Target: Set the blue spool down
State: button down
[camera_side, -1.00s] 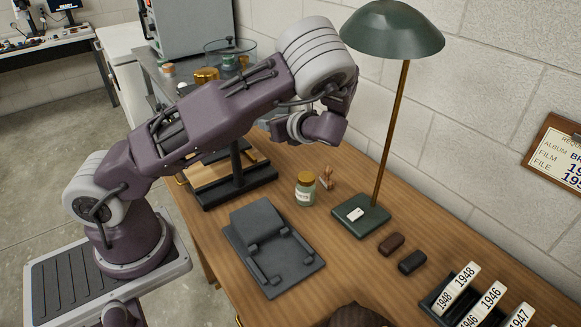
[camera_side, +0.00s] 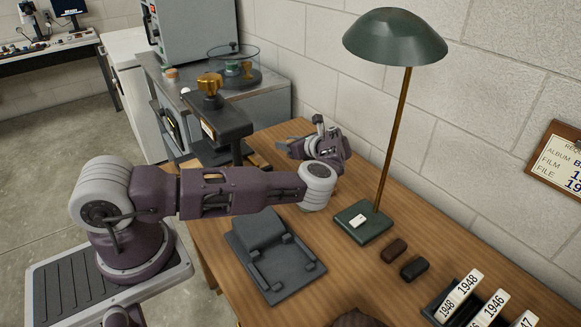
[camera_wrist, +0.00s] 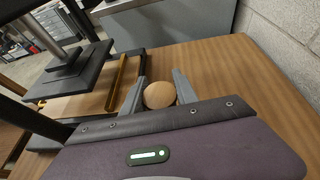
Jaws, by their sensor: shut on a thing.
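No blue spool shows in either view. In the wrist view my gripper (camera_wrist: 160,80) is shut on a round tan thing (camera_wrist: 160,95), wooden in look. Only its rounded top shows between the two grey fingers; its lower part is hidden, so I cannot tell what it is or whether it touches the table. In the side view my gripper is at the far end of the wooden table (camera_side: 395,290), beyond my arm's bend and right of the black press (camera_side: 215,118). The held thing cannot be made out there.
The press also shows in the wrist view (camera_wrist: 75,60), left of a brass bar (camera_wrist: 122,85). A green lamp (camera_side: 365,222), a grey cradle (camera_side: 262,240) and two dark blocks (camera_side: 394,250) stand nearer. Bare table lies right of my gripper in the wrist view.

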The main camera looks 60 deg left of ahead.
aim_at(288, 168)
notch_tip(288, 168, down, 7)
jog(key=shift+r, duration=0.2)
jog(key=c, duration=0.9)
grip_release()
jog(key=shift+c, duration=0.2)
